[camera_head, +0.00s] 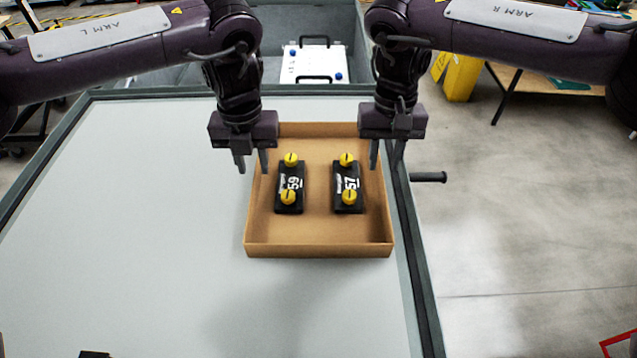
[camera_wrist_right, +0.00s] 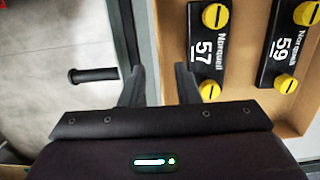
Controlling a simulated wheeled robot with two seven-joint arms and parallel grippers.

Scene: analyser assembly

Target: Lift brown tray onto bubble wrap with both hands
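The brown tray (camera_head: 318,250) is an open cardboard box on the grey table, holding two black blocks with yellow knobs, marked 59 (camera_head: 291,183) and 57 (camera_head: 349,183). My left gripper (camera_head: 252,168) is open at the tray's left wall, one finger outside and the other at or just inside the wall. My right gripper (camera_head: 386,165) is open at the right wall. In the right wrist view its fingers (camera_wrist_right: 160,85) stand apart on either side of the tray wall. Contact is not clear in either view. I cannot make out any bubble wrap.
The grey table (camera_head: 130,220) is clear left of the tray and in front of it. A black handle (camera_head: 429,177) sticks out from the table's right edge. Behind the table is a grey bin with a white case (camera_head: 312,64). A yellow object (camera_head: 459,76) stands on the floor.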

